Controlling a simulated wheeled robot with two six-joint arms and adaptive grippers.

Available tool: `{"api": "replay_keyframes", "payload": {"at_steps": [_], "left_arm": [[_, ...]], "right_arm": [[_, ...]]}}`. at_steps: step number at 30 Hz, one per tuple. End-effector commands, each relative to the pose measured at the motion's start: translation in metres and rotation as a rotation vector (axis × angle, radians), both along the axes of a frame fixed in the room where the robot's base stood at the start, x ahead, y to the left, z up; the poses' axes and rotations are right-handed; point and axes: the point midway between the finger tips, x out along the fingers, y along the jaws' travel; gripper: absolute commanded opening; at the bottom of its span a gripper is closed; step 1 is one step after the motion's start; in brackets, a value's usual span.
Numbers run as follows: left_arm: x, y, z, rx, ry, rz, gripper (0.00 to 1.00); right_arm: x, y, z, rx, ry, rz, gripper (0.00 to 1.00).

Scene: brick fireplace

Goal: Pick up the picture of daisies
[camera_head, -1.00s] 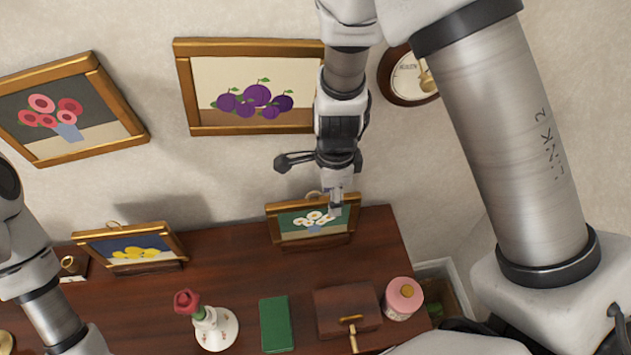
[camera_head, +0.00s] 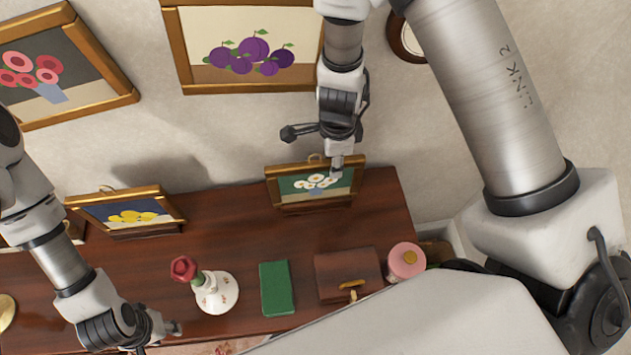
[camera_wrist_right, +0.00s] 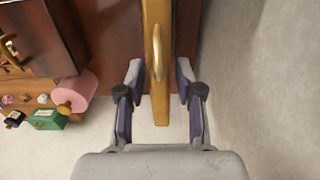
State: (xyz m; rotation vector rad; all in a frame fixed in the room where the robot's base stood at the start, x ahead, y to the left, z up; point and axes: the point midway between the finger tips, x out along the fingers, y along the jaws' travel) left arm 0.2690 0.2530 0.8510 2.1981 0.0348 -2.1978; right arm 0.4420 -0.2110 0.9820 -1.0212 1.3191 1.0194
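The picture of daisies (camera_head: 302,186), white flowers on green in a gold frame, stands on the brown desk against the wall. My right gripper (camera_head: 337,168) is at the right part of its top edge. In the right wrist view the frame's gold edge (camera_wrist_right: 157,100) runs between the two fingers (camera_wrist_right: 159,85). The fingers are apart, one on each side, with narrow gaps visible. My left gripper (camera_head: 160,332) is low over the desk's front left, away from the daisies; its fingers are too small and angled to judge.
A yellow-flower picture (camera_head: 128,213) stands to the left. A vase with a red rose (camera_head: 214,293), green book (camera_head: 277,288), brown box (camera_head: 347,272) and pink canister (camera_head: 405,261) line the desk front. The plum picture (camera_head: 250,50) hangs above.

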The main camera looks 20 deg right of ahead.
Motion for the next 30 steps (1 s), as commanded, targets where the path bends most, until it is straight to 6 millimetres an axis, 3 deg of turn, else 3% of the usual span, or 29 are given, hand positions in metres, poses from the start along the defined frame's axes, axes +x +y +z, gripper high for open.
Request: {"api": "replay_keyframes", "payload": {"at_steps": [1,2,14,18,24,30], "left_arm": [[0.0,0.0,0.0,0.0,0.0,0.0,0.4],[0.0,0.0,0.0,0.0,0.0,0.0,0.4],[0.0,0.0,0.003,0.0,0.0,0.0,0.4],[0.0,0.0,0.018,0.0,0.0,0.0,0.4],[0.0,0.0,0.024,0.0,0.0,0.0,0.4],[0.0,0.0,0.022,0.0,0.0,0.0,0.4]], "right_arm": [[0.0,0.0,0.0,0.0,0.0,0.0,0.07],[0.0,0.0,0.0,0.0,0.0,0.0,0.0],[0.0,0.0,0.006,0.001,0.0,0.0,0.0],[0.001,0.0,0.035,0.0,-0.003,0.001,0.0],[0.001,0.0,0.08,0.0,-0.003,0.001,0.0],[0.0,0.0,0.1,0.001,0.0,0.0,0.0]]}}
